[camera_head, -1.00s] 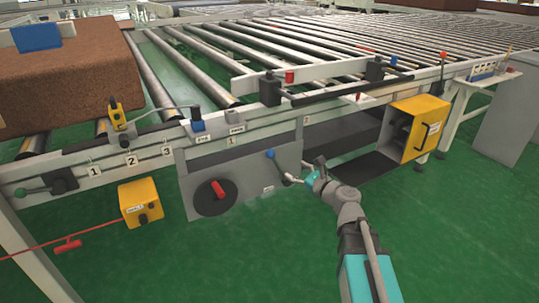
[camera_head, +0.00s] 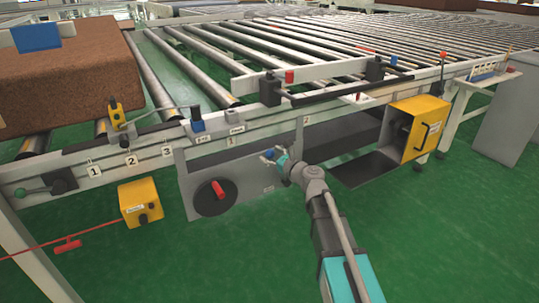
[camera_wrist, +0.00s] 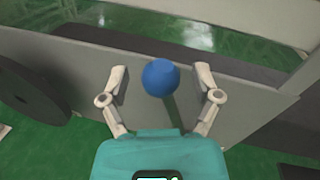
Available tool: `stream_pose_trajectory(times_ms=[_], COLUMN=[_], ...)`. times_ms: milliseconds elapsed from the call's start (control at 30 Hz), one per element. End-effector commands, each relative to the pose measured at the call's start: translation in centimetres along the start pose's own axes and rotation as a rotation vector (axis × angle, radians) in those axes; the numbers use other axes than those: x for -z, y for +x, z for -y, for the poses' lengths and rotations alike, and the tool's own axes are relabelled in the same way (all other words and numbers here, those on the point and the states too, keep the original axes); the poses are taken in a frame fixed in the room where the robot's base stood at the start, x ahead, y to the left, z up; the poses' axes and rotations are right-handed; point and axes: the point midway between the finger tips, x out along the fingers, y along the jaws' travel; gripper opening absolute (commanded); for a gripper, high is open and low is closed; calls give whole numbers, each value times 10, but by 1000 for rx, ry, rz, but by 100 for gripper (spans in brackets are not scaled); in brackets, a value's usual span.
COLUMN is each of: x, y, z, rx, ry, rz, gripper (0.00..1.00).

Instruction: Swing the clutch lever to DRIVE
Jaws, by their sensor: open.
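The clutch lever ends in a round blue knob (camera_wrist: 160,77), and its dark shaft runs down below the knob in the wrist view. In the head view the knob (camera_head: 269,153) is at the upper edge of the grey panel (camera_head: 240,175), with my gripper partly hiding the lever. My gripper (camera_wrist: 160,78) is open, with one finger on each side of the knob. Gaps show between the knob and both fingers. No DRIVE marking is readable; a small label right of the dial is too small to read.
A black dial with a red handle (camera_head: 217,190) sits left of the lever on the same panel. A yellow box (camera_head: 141,203) hangs further left, and another yellow box (camera_head: 419,129) stands to the right. The roller conveyor rail runs above. Green floor lies open in front.

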Motion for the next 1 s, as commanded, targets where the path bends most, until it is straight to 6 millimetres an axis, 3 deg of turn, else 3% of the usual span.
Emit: stream_pose_trajectory(times_ms=[367,800,1000], x=[0,0,-1], y=[3,3,4], z=[0,-1,-3], rx=[0,-2,-5], ry=[0,0,1], rz=[0,0,1], gripper=[79,0,0])
